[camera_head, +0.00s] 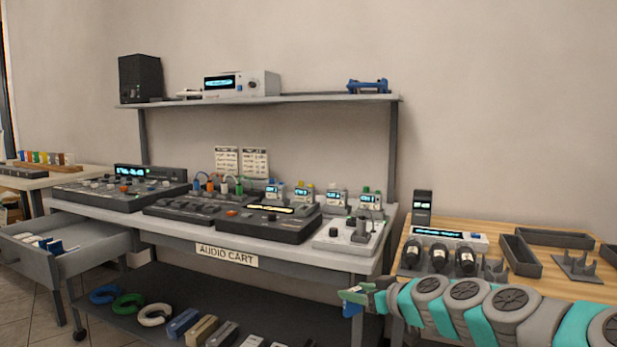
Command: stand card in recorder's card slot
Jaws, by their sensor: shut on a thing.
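My gripper (352,297) is at the lower middle right, in front of the audio cart's right end. It is shut on a small blue piece (350,310), probably the card, which is mostly hidden by the fingers. A dark unit with a lit display and an orange knob (268,222) stands on the cart top, up and left of my gripper. It may be the recorder; I cannot make out a card slot on it.
The audio cart (300,258) carries mixers, a light grey box (348,236) and small display units. A wooden table (535,227) at right holds a white unit (449,238), dark trays and holders. An open drawer (62,262) juts out at left. Coiled cables lie on the lower shelf.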

